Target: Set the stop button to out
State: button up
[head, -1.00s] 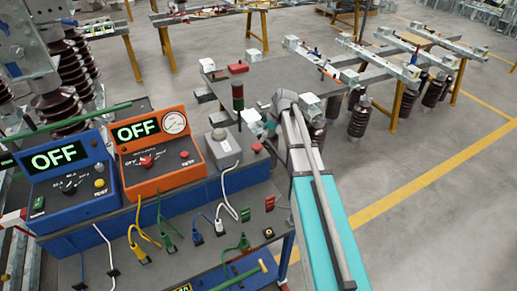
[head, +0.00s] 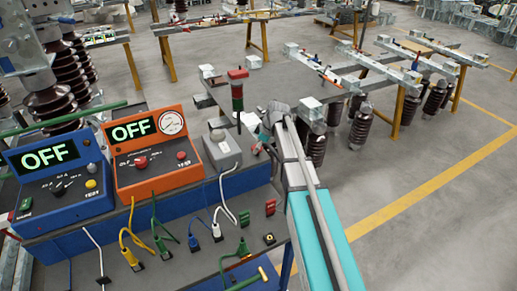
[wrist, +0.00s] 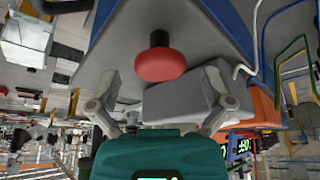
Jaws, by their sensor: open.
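The stop button (wrist: 160,66) is a red mushroom cap on a black neck, standing from a grey surface in the wrist view. The black neck shows clearly between cap and surface. My gripper (wrist: 162,84) is open, with one finger on each side of the cap in the picture and nothing held. I cannot tell how far the cap is from the fingers. In the head view my gripper (head: 263,143) is at the bench's right end, beside the grey box (head: 222,152), and largely hides the button.
An orange tester (head: 153,150) and a blue tester (head: 58,175), both reading OFF, stand left on the bench. A red-and-green signal tower (head: 237,95) rises close to my gripper. Cables and plugs crowd the bench front. Floor at right is clear.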

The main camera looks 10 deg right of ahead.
dwell(0.3)
jog(key=c, duration=1.3)
jog(key=shift+r+p, duration=0.9)
jog(key=shift+p, duration=0.05)
jog(key=shift+w+f, duration=0.1)
jog(key=shift+a, duration=0.1)
jog(key=o, duration=1.3)
jog(key=shift+f, duration=0.15)
